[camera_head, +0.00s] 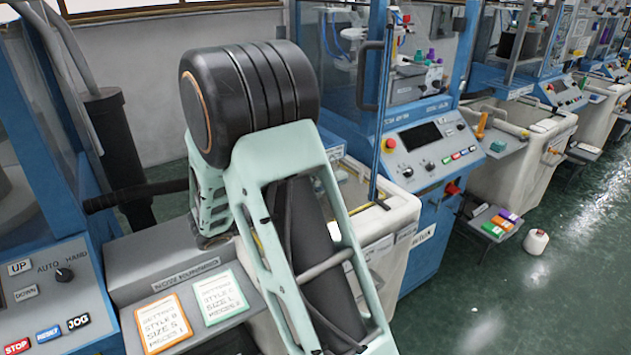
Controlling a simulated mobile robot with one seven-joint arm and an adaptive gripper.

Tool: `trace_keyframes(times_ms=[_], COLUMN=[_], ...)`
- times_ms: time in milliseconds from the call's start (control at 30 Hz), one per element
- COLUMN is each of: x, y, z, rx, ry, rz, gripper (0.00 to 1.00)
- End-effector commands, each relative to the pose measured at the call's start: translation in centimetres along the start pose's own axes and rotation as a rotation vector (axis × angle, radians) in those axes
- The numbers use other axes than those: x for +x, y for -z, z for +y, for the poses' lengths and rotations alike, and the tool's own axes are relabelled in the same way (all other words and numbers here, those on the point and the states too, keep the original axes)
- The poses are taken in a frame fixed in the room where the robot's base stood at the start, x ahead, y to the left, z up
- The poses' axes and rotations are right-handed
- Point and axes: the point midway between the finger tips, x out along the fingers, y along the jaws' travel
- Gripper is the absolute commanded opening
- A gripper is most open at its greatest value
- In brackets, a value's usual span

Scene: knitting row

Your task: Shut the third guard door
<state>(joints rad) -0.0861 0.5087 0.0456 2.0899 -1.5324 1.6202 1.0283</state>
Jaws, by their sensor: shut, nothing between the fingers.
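A clear guard door (343,50) with a dark vertical handle (368,76) and a thin blue edge post (384,105) is on the middle blue knitting machine. It appears swung out toward me, and my arm hides its lower left part. Another blue-framed guard (518,45) is on the machine behind it. At the far left is a nearer machine's blue frame (40,110) with a grey tubular handle. I cannot tell which is counted third. My mint-green arm with its black joint fills the centre. My gripper does not show.
The near machine has a control panel (62,290) and two cards on a grey ledge (175,262). A dark bar and black cylinder (117,150) stand behind. Colored blocks (495,222) on a low stand and a white jug (536,241) are at right.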

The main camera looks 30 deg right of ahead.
Motion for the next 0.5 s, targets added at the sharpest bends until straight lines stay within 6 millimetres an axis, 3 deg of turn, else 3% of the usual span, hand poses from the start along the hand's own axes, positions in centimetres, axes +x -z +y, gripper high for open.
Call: trace_keyframes(times_ms=[67, 200, 500], x=[1.7, 3.0, 4.1], y=[-0.2, -1.8, -2.9], z=[0.2, 0.3, 0.0], rx=[-0.001, -0.001, 0.000], ry=[0.000, 0.000, 0.000], rz=[-0.005, -0.003, 0.000], gripper=[0.00, 0.00, 0.00])
